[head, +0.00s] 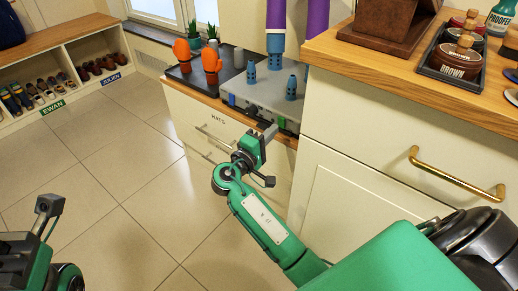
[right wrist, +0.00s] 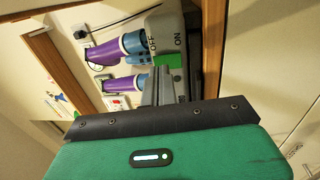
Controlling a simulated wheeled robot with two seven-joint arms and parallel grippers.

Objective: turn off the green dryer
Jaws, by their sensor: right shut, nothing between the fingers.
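The dryer is a grey box (head: 262,96) on the wooden counter, with blue vented posts on top. A green switch part (head: 281,123) is on its front edge near my right gripper. In the right wrist view the dryer's grey end (right wrist: 163,28) carries the words OFF and ON, with the green switch (right wrist: 168,61) beside them. My right gripper (head: 270,130) is shut and empty, its fingertips (right wrist: 160,76) close to the switch; I cannot tell if they touch. The switch position is unclear. My left gripper (head: 48,207) is at the lower left, away from the dryer.
Open tiled floor lies left.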

